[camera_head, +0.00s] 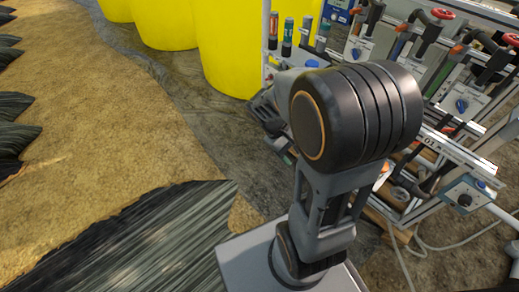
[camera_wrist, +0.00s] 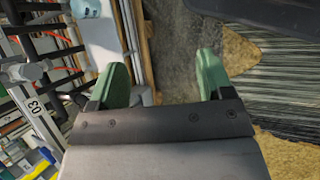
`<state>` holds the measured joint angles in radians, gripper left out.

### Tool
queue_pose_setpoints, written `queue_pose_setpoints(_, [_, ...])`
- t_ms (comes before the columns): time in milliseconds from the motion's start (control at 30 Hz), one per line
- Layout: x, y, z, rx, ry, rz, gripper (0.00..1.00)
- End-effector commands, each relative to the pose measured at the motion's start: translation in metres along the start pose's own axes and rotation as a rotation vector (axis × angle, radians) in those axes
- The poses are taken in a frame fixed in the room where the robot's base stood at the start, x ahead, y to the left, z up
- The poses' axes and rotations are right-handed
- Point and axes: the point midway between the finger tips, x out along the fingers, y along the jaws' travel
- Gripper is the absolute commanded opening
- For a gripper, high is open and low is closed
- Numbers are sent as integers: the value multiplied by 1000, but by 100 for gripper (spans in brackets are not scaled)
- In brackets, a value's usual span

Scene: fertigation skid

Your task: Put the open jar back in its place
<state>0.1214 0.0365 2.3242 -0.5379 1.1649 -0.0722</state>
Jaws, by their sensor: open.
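My gripper (camera_wrist: 164,78) shows in the wrist view with two green fingers wide apart. Nothing is between them; bare ground shows through the gap. A pale blue and white container (camera_wrist: 86,7) is cut off by the top edge, left of the fingers and apart from them. It stands at a white board or shelf (camera_wrist: 103,38). I cannot tell whether it is the open jar. In the head view my arm covers the middle, and no jar can be made out clearly. The jar's place cannot be identified.
The skid frame (camera_head: 445,150) with pipes, red-handled valves and blue knobs fills the right of the head view. Upright coloured probes (camera_head: 288,36) stand at its left end. Yellow tanks (camera_head: 226,55) are behind. Sandy ground (camera_head: 95,120) at left is open; a hose trails at lower right.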

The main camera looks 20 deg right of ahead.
Motion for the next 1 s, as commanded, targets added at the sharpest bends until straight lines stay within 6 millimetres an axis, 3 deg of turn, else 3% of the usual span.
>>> queue_pose_setpoints(33, [-17,-14,2,55,111,-47,73])
queue_pose_setpoints(200, [-60,-53,5,198,400,-213,73])
queue_pose_setpoints(400, [-91,-77,10,286,592,-341,73])
queue_pose_setpoints(833, [-100,-82,12,312,648,-384,73])
queue_pose_setpoints(1000, [-103,-74,10,339,654,-377,73])
